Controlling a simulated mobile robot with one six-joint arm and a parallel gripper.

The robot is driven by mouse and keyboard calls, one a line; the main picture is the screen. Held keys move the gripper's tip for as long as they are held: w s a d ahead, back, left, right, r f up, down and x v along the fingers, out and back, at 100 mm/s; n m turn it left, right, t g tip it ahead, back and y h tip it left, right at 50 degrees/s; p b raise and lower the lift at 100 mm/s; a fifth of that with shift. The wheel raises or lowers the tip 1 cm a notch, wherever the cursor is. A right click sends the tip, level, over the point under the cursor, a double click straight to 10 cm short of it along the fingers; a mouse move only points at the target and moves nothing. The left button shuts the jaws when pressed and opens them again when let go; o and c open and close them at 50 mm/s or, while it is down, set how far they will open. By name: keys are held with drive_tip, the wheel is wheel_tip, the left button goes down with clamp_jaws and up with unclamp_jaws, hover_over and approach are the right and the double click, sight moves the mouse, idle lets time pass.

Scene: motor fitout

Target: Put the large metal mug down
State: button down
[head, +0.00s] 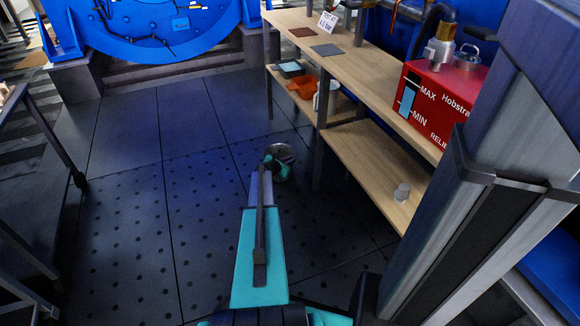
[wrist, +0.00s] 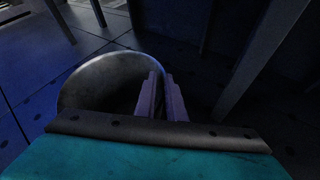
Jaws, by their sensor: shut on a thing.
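The large metal mug (wrist: 92,82) shows in the wrist view as a wide round metal shape, partly hidden by my gripper. My gripper (wrist: 161,82) is shut on it at its right side. In the head view the mug (head: 284,152) is a small grey round shape at the far end of my arm, in front of the wooden bench's left legs. My gripper (head: 270,162) covers part of it there. The dark floor shows around the mug, and I cannot tell its height above the floor.
A wooden bench (head: 350,75) with a lower shelf (head: 365,160) runs along the right. A red tank (head: 440,100) stands on top. The perforated floor (head: 120,220) at left is clear.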

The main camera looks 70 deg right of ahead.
drive_tip(key=shift+f+b, duration=0.6)
drive_tip(key=shift+f, duration=0.75)
drive_tip(key=c, duration=1.8)
unclamp_jaws()
drive_tip(key=shift+f, duration=0.1)
drive_tip(key=shift+a, duration=0.1)
drive_tip(key=shift+w+a+r, duration=0.1)
drive_tip(key=shift+a+r, duration=0.3)
drive_tip(key=shift+a, duration=0.05)
drive_tip(key=p+v, duration=0.3)
drive_tip(key=v, duration=0.7)
drive_tip(key=shift+w+a+r, duration=0.1)
drive_tip(key=shift+a, duration=0.3)
